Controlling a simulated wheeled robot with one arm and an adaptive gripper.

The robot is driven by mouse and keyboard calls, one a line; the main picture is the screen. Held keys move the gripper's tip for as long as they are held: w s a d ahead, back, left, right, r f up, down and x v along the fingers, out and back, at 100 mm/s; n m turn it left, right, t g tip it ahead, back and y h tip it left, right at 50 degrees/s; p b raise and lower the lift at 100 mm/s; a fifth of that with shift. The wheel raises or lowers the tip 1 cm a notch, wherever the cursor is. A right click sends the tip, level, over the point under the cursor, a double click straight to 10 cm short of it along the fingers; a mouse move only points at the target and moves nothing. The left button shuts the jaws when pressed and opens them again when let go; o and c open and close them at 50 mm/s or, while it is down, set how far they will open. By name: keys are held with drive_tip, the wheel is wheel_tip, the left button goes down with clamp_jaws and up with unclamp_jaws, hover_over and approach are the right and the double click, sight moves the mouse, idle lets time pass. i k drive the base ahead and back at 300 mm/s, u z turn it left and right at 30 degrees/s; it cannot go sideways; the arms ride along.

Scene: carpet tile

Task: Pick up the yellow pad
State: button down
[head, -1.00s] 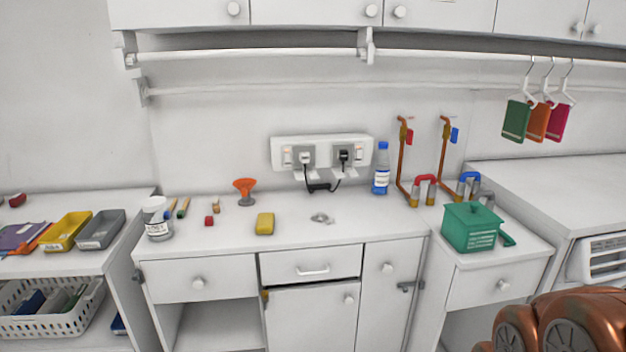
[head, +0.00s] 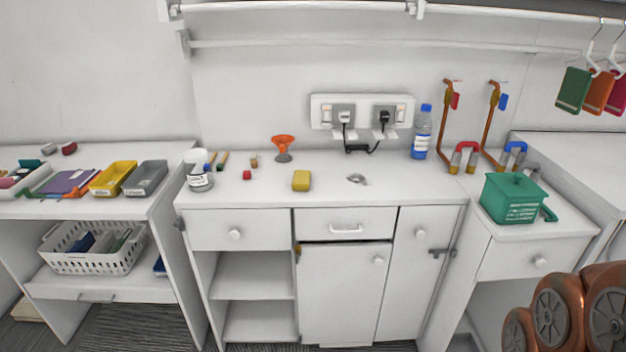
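The yellow pad (head: 301,181) is a small block with rounded edges. It lies on the white counter top (head: 330,193), near the front edge and above the gap between the drawers. Nothing touches it. My gripper does not show in the head view. Copper-coloured rounded parts (head: 570,312) fill the lower right corner; I cannot tell what they belong to.
On the counter stand an orange funnel (head: 283,147), a white jar (head: 199,170), a small red block (head: 247,175), a metal piece (head: 356,179) and a blue-capped bottle (head: 421,132). A green box (head: 513,198) stands at right. Trays (head: 113,178) lie at left.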

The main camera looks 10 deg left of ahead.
sight(301, 179)
drive_tip(key=u, duration=2.05)
drive_tip(key=i, duration=2.5)
drive_tip(key=z, duration=1.6)
